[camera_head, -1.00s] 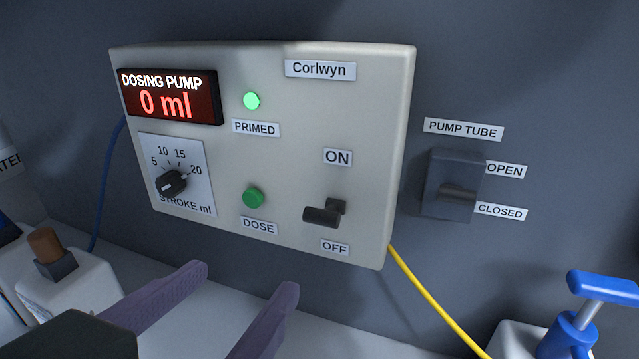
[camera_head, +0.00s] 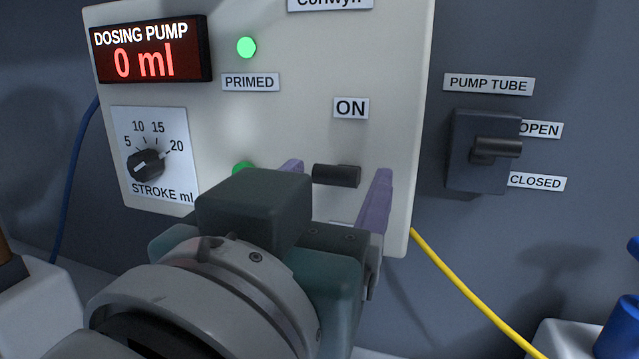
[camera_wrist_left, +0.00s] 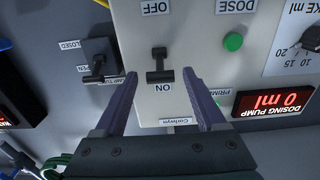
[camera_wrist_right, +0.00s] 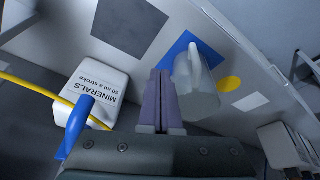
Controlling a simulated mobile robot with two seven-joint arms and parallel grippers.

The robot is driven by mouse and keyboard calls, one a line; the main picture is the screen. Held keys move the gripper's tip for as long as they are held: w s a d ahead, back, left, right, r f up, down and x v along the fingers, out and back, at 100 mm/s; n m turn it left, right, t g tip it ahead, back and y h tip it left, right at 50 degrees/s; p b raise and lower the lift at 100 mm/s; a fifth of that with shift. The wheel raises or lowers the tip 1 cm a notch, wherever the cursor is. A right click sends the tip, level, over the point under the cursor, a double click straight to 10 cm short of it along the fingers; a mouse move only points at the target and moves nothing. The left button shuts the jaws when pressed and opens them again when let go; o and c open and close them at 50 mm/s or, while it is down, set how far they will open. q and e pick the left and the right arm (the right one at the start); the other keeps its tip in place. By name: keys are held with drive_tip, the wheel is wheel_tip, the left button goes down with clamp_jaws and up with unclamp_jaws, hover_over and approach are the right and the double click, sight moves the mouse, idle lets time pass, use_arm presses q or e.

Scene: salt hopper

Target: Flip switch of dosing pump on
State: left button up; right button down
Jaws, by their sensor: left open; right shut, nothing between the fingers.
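The dosing pump (camera_head: 400,70) is a pale wall box with a red "0 ml" display (camera_head: 150,48). My left gripper (camera_head: 334,185) is open in front of the panel, one purple finger on each side of the switch handle. In the left wrist view, seen upside down, the switch (camera_wrist_left: 160,75) lies between the fingertips (camera_wrist_left: 160,75), with no clear contact. My right gripper (camera_wrist_right: 161,76) is shut and empty, seen only in its own wrist view.
Beside the pump are the pump tube lever (camera_head: 497,148) and a yellow hose (camera_head: 470,293). The green PRIMED light (camera_head: 246,47) is lit. In the right wrist view, a clear jug (camera_wrist_right: 196,88) and a white MINERALS box (camera_wrist_right: 100,85) stand near the right gripper.

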use_arm(q)
drive_tip(key=shift+x, duration=0.85)
clamp_jaws()
